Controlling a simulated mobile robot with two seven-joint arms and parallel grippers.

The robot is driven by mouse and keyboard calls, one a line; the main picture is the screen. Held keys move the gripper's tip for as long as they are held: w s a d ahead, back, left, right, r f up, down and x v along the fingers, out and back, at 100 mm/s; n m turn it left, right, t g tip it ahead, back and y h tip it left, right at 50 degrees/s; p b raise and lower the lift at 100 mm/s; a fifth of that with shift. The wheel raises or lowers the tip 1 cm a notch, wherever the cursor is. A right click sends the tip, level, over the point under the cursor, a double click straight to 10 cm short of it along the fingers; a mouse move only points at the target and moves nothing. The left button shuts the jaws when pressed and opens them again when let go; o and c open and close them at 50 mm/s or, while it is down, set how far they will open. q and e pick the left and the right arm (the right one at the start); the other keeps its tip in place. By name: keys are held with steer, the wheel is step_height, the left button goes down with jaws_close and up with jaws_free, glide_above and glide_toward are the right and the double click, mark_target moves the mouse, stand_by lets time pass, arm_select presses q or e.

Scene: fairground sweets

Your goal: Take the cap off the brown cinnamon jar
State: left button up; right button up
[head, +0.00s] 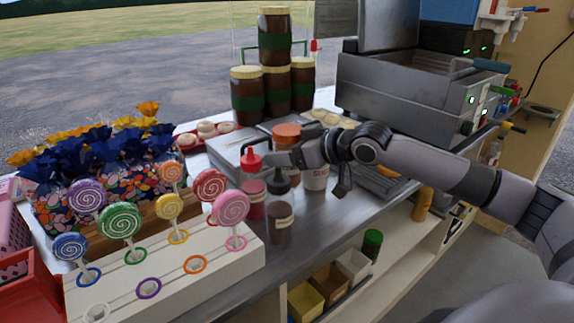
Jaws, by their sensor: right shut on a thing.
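My right gripper (278,159) reaches in from the right over the metal counter and is shut on an orange-brown cap (286,132), whose rounded top shows just above the fingers. The fingers hide its lower part. I cannot see a cinnamon label or tell whether the cap still sits on a jar body. A white jar with red lettering (316,179) stands just right of and below the gripper, its top hidden. My left gripper is not in view.
A red-capped bottle (252,191) and a dark-capped bottle with brown contents (280,218) stand close in front of the gripper. Stacked dark jars with cream lids (247,95) stand behind. A lollipop stand (190,258) fills the front left; a fryer (410,95) is at the back right.

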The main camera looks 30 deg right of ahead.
step_height(320, 180, up, 14)
steer(key=shift+r+p, duration=0.1)
steer(key=shift+p, duration=0.85)
steer(key=shift+r, duration=0.55)
steer(key=o, duration=0.6)
steer(key=c, duration=0.8)
steer(key=shift+c, duration=0.2)
